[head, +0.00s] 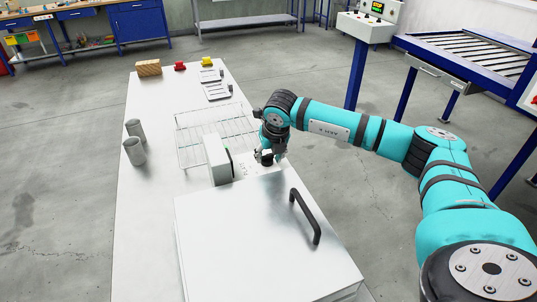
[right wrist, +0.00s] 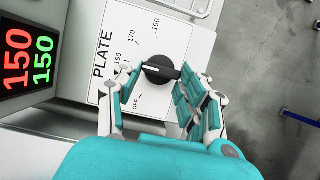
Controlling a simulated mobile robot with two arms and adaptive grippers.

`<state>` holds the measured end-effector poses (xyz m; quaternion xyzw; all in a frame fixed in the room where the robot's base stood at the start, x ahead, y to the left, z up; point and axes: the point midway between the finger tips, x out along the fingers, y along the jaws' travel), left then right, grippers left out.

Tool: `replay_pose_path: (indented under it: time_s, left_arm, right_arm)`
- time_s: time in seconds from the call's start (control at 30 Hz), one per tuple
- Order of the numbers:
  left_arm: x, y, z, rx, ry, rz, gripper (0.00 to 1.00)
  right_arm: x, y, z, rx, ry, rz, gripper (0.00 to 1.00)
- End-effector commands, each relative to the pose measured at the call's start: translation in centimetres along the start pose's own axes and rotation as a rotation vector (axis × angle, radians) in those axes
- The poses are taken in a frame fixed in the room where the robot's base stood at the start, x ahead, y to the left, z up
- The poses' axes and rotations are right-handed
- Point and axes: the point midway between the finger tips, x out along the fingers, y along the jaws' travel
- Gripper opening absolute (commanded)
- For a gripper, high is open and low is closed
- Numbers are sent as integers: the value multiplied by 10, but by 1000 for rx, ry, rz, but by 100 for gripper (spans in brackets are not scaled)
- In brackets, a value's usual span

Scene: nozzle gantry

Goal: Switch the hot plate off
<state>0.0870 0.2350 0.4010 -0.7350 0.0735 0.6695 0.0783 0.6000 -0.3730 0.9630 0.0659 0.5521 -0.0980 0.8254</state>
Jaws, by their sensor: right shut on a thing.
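In the right wrist view, the black knob (right wrist: 161,69) sits on a white dial panel (right wrist: 107,98) marked PLATE, with OFF, 150, 170 and 190. The knob's white line points left, roughly toward 150. My right gripper (right wrist: 158,84) is shut on the knob, with a finger on each side. A display (right wrist: 30,58) beside the panel reads 150 in red and 150 in green. In the head view, my right gripper (head: 266,157) is over the dial panel (head: 258,169), beside the white display housing (head: 215,158). My left gripper is not in view.
A large white box (head: 250,235) with a black handle (head: 305,215) stands in front of the panel. A wire rack (head: 190,135) lies behind it. Two grey cups (head: 133,152) stand on the bench's left side.

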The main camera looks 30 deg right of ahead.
Motion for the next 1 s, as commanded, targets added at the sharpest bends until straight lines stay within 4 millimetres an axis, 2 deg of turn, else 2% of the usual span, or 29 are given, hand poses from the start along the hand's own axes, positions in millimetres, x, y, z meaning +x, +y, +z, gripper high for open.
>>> replay_pose_path:
  time_s: [0.37, 0.7, 1.0]
  left_arm:
    - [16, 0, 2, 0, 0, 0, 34]
    - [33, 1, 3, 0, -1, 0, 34]
    - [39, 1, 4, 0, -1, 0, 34]
  right_arm:
    - [2, -3, 0, -148, -2, 62, 8]
    - [2, -6, 2, -433, -3, 181, 8]
    - [1, -9, 4, -694, -2, 290, 8]
